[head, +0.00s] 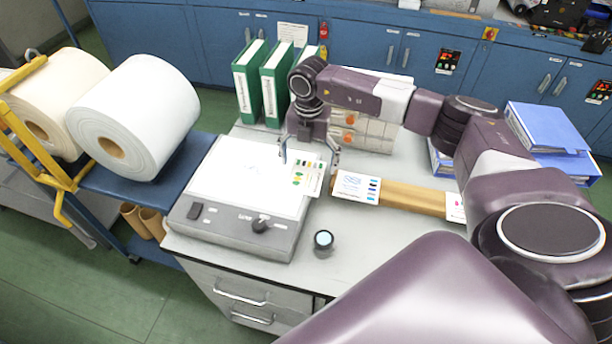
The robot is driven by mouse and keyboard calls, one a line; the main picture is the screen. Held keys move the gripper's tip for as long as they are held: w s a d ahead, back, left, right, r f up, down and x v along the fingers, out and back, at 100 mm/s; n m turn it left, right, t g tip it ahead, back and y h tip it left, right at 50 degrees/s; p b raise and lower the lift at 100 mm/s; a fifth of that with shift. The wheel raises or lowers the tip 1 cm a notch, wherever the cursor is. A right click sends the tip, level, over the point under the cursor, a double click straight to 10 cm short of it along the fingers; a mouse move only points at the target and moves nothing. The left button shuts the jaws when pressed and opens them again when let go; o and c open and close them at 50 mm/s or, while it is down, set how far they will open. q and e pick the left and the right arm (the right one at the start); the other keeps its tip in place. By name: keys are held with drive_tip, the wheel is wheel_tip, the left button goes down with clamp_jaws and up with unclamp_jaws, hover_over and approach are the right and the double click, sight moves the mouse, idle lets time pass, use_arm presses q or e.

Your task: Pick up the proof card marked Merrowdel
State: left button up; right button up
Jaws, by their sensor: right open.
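Three printed cards show in the head view, their names too small to read, so I cannot tell which is Merrowdel. One card (301,181) with coloured patches lies at the right edge of the white panel. A second card (356,187) with blue marks lies on the left end of a wooden bar. A third card (455,208) lies at the bar's right end, partly hidden by my right arm. My right gripper (308,164) is open, pointing down over the first card, with its fingers spread to either side. I see nothing held in it. My left gripper is out of view.
The white panel belongs to a grey light box (235,232) on the bench. A small dark round jar (323,241) stands in front. Green binders (248,85) and stacked boxes (362,128) stand behind; blue binders (546,132) lie right. Large rolls (150,115) stand left.

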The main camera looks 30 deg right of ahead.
drive_tip(key=c, duration=1.1)
drive_tip(key=shift+o, duration=0.2)
drive_tip(key=shift+r, duration=0.1)
